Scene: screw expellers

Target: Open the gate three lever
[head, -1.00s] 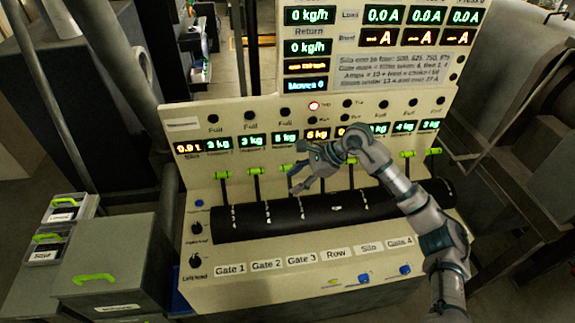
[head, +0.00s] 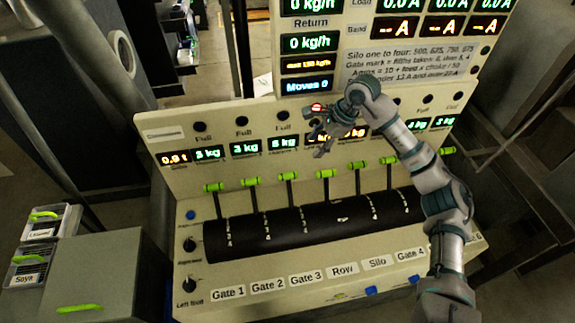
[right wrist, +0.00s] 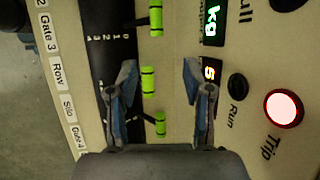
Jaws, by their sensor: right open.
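The gate three lever (head: 288,176) is the third green-handled lever from the left, above the "Gate 3" label (head: 306,277). It stands upright from the black slotted drum (head: 270,235), like its neighbours. My right gripper (head: 318,140) is open and empty, above and right of that handle, in front of the panel's displays. In the right wrist view, its spread fingers (right wrist: 160,73) have a green handle (right wrist: 148,82) in the gap between them, seemingly the Row lever's; I cannot tell its depth. Another handle (right wrist: 155,18), likely gate three's, is above the fingers there. My left gripper is out of view.
Neighbouring levers stand close on both sides, including the gate two lever (head: 250,182) and Row lever (head: 326,173). A red trip light (head: 317,107) glows behind the gripper. Grey bins (head: 95,265) stand at the lower left.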

